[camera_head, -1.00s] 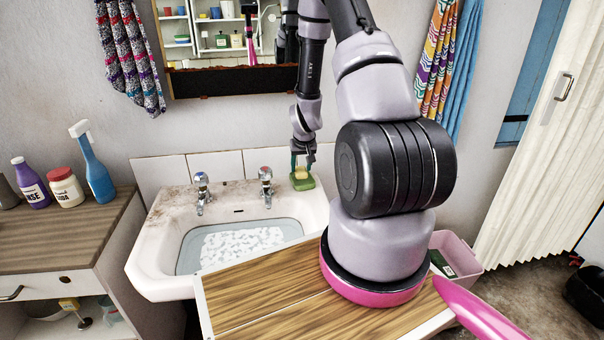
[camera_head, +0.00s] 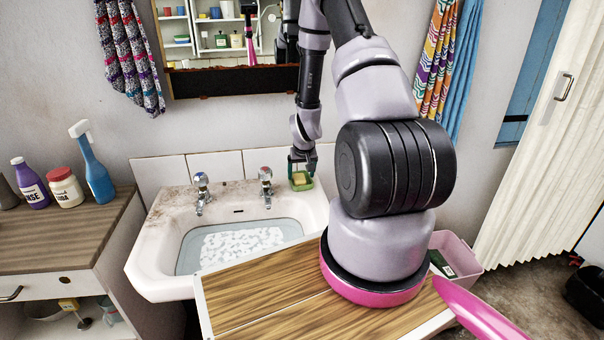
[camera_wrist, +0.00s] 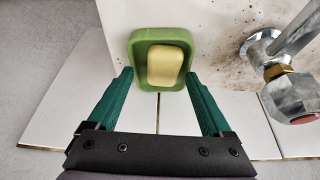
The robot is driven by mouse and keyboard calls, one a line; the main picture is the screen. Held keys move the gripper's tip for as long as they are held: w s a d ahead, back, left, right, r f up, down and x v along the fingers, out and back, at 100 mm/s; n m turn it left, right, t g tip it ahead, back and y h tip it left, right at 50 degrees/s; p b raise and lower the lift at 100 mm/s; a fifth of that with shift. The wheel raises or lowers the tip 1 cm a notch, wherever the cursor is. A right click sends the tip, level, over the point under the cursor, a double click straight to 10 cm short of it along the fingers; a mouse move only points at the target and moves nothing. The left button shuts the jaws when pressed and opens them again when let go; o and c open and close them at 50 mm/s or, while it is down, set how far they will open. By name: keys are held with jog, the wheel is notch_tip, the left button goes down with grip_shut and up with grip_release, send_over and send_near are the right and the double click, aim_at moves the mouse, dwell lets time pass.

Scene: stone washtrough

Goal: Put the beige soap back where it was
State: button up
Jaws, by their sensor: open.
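The beige soap (camera_wrist: 164,65) lies in a green soap dish (camera_wrist: 137,44), seen from above in the wrist view. In the head view the soap (camera_head: 299,178) and dish (camera_head: 302,187) are on the back right corner of the white sink. My gripper (camera_wrist: 158,80) is open, with its two green fingers apart on either side of the dish's near end. In the head view my gripper (camera_head: 301,172) is just above and around the dish. Nothing is held between the fingers; the soap rests inside the dish.
A chrome tap (camera_wrist: 290,85) stands right of the dish in the wrist view. The sink (camera_head: 150,262) holds sudsy water. A tiled backsplash (camera_head: 215,164) is close behind. A wooden board (camera_head: 262,297) lies across the front right. Bottles stand on the left counter (camera_head: 62,238).

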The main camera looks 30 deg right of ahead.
jog(key=s+a+r+t+y, duration=0.1)
jog(key=s+a+r, duration=0.2)
jog(key=r, duration=0.8)
jog(key=s+a+r, duration=0.3)
jog(key=s+r, duration=0.1)
jog(key=r, duration=0.7)
jog(key=s+a+r+t+y, duration=0.1)
jog(key=s+a+r, duration=0.2)
jog(key=r, duration=0.9)
jog(key=s+a+r, duration=0.3)
jog(key=s+r, duration=0.2)
jog(key=s, duration=0.3)
jog(key=s+a+r+m+y, duration=0.1)
jog(key=s+a+r, duration=0.2)
jog(key=s+r, duration=0.3)
jog(key=s, duration=0.2)
jog(key=shift+s+r+t, duration=0.3)
jog(key=shift+a, duration=0.1)
